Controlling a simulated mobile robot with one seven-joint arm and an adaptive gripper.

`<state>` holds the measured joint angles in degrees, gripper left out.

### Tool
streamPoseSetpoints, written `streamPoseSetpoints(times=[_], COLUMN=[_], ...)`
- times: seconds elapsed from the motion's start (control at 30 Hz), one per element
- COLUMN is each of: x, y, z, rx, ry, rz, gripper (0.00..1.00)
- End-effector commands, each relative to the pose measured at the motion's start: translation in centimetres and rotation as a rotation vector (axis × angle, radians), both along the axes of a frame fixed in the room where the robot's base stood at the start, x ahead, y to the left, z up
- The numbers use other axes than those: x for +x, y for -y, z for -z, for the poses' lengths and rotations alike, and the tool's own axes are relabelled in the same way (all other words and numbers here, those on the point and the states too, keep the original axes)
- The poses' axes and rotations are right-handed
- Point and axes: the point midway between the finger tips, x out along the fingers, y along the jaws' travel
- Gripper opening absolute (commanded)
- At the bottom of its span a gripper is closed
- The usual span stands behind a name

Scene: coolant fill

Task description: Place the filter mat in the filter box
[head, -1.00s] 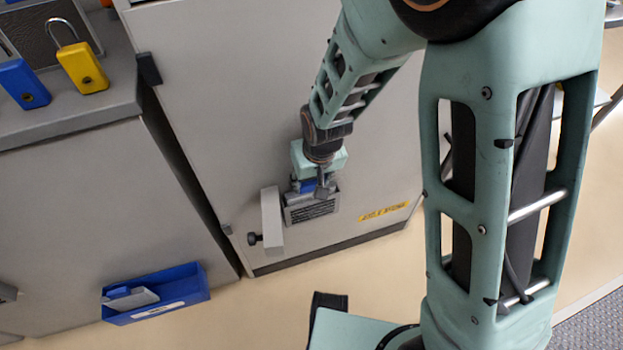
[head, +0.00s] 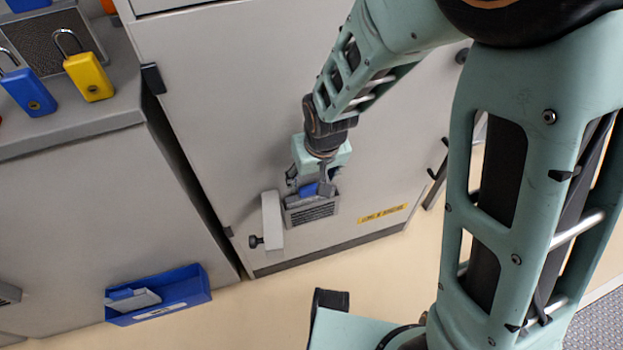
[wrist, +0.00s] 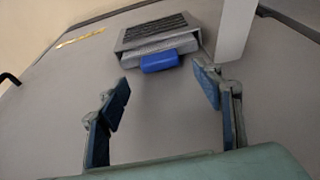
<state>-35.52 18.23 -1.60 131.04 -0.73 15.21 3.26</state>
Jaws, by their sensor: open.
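The filter box (head: 312,211) is a grey grilled housing low on the cabinet front; it also shows in the wrist view (wrist: 155,29). The filter mat (wrist: 162,47), light grey with a blue grip tab (wrist: 160,62), sits in the box's open top, and its tab sticks out towards me. In the head view the blue tab (head: 309,190) shows between my fingers. My gripper (wrist: 170,97) is open and empty, its fingers spread on both sides and short of the tab. How deep the mat sits cannot be told.
A pale flap (head: 272,220) with a black knob stands open left of the box, close to my finger. A blue tray (head: 170,300) at lower left holds a grey and blue piece. Padlocks (head: 88,76) stand on the left counter. Floor in front is clear.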

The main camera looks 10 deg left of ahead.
Motion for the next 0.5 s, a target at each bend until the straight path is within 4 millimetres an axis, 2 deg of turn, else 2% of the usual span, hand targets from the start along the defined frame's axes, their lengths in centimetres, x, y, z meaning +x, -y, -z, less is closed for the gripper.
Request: streamPoseSetpoints(times=[0.03,0.2,0.3,0.5], x=[-0.2,-1.0,-1.3,-1.7], y=[0.1,0.6,0.8,1.0], z=[-1.7,-4.8,-6.0,-7.0], rx=[0.003,0.002,0.001,0.0], ry=[0.004,0.003,0.002,0.0], rz=[0.0,0.0,0.0,-0.001], gripper=[0.6,0.6,0.6,0.6])
